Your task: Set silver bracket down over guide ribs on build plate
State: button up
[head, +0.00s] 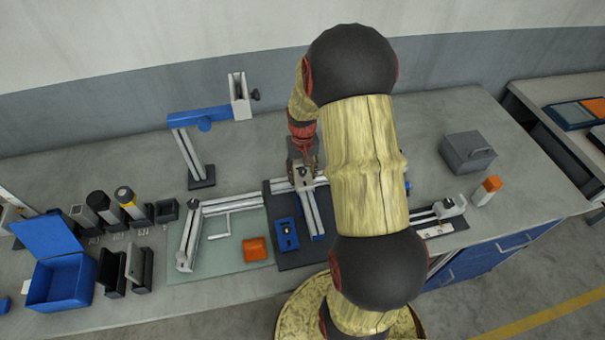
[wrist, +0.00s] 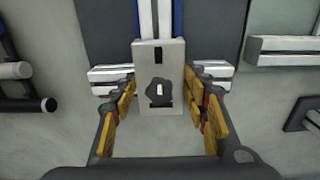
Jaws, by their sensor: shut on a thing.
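The silver bracket (wrist: 172,58), a pale block with a slot and a dark knob, is between my gripper's yellow fingers in the wrist view. My gripper (wrist: 161,88) is shut on its sides. The dark build plate (wrist: 100,30) lies beyond, with a pale rail edged in blue (wrist: 154,18) meeting the bracket's far end. In the head view my gripper (head: 303,168) is over the far end of the build plate (head: 287,262), partly behind my arm. I cannot tell the guide ribs apart, nor whether the bracket touches the plate.
A blue fitting (head: 287,235) sits on the plate. Left are a glass mat (head: 220,262) with an orange block (head: 255,249), a blue bin (head: 62,282) and a tall stand with a blue arm (head: 200,117). A grey box (head: 467,152) stands right.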

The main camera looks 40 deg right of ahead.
jog(key=shift+f+b, duration=0.35)
jog(key=shift+f, duration=0.25)
jog(key=o, duration=1.5)
notch_tip(320, 180, up, 12)
